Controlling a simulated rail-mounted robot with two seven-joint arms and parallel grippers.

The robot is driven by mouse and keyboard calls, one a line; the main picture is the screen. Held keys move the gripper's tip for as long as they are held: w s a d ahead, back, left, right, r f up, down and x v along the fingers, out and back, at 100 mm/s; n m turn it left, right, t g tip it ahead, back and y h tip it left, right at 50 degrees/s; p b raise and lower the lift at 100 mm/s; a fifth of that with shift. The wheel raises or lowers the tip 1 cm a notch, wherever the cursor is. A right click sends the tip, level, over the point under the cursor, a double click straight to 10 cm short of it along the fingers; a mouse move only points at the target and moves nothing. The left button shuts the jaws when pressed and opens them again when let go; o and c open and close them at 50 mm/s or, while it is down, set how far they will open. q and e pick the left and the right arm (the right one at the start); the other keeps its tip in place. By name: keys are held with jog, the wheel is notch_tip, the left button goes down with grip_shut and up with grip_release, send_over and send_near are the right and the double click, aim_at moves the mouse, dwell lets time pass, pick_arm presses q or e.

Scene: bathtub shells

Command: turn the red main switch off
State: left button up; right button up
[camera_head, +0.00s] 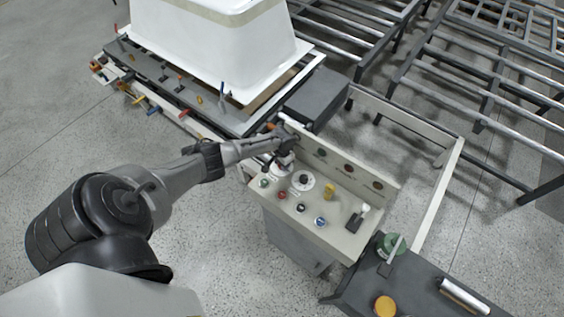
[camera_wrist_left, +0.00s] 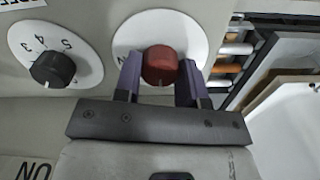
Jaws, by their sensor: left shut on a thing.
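The red main switch (camera_wrist_left: 160,62) is a round red knob on a white disc plate (camera_wrist_left: 192,28), seen in the left wrist view. My left gripper (camera_wrist_left: 160,72) has one purple-grey finger on each side of the knob and is shut on it. A short pale mark shows at the knob's lower edge; the plate's lettering is largely covered. In the head view my left gripper (camera_head: 283,158) is at the far left end of the beige control panel (camera_head: 335,235), and the knob is hidden there. My right gripper is not in view.
A black numbered dial knob (camera_wrist_left: 53,69) sits beside the switch. More buttons, a yellow knob (camera_head: 328,191) and a lever (camera_head: 358,217) fill the panel. A white tub shell (camera_head: 215,45) stands behind. A dark table (camera_head: 415,287) is at the lower right.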

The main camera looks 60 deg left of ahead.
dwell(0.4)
pick_arm(q)
jog(key=o, duration=0.9)
jog(key=shift+r, duration=0.45)
jog(key=shift+r+p, duration=0.5)
jog(key=shift+r, duration=6)
